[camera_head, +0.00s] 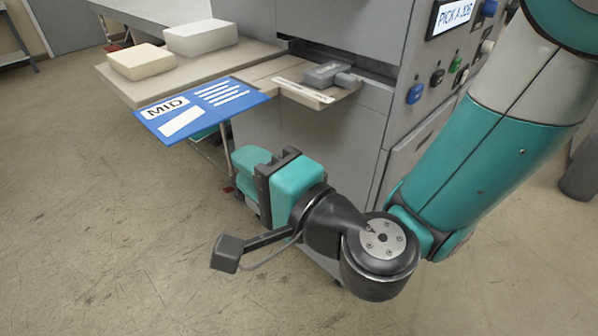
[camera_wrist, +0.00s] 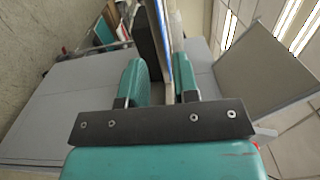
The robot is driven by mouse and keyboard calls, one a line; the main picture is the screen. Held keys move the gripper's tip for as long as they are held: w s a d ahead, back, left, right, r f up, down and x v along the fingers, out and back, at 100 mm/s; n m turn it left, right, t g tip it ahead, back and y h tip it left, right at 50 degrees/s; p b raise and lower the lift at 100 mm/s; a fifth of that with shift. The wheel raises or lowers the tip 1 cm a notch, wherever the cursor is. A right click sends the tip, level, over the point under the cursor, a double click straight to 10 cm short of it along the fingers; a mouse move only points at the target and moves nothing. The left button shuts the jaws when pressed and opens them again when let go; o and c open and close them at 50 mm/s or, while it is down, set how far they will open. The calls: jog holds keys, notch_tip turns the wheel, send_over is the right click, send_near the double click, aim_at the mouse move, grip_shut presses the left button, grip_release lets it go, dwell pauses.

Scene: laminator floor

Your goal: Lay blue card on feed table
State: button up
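The blue card (camera_head: 222,96) is flat, with a white "MID" label and white lines. In the head view it juts out past the near edge of a beige table, in front of the machine. My gripper (camera_head: 246,160) is below and to the right of the card, pointing away from the camera. In the wrist view my gripper (camera_wrist: 160,82) has its two teal fingers apart, and a thin blue-edged strip shows edge-on in the gap, seemingly the card. I cannot tell contact. A beige ledge (camera_head: 320,97) with a grey block sits at the machine's opening; it may be the feed table.
A long beige table (camera_head: 125,84) on the left bears a cream block (camera_head: 141,62) and a whitish block (camera_head: 200,37). The grey machine (camera_head: 345,130) has coloured knobs and a "PICK A JOB" screen (camera_head: 455,14). A dark bin (camera_head: 580,175) stands at right. The left floor is clear.

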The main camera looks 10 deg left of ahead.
jog(key=s+d+n+g+h, duration=0.2)
jog(key=d+n+g+h, duration=0.1)
jog(key=d, duration=0.6)
jog(key=s+d+r+n+g+h, duration=0.1)
jog(key=d+n+h, duration=0.4)
jog(key=d, duration=0.5)
jog(key=s+d+n+g+h, duration=0.3)
jog(key=d+n+g, duration=0.1)
jog(key=d, duration=0.5)
jog(key=shift+s+d+r+n+g+h, duration=0.2)
jog(key=shift+s+r+n+g+h, duration=0.15)
jog(key=shift+s+n+g+h, duration=0.05)
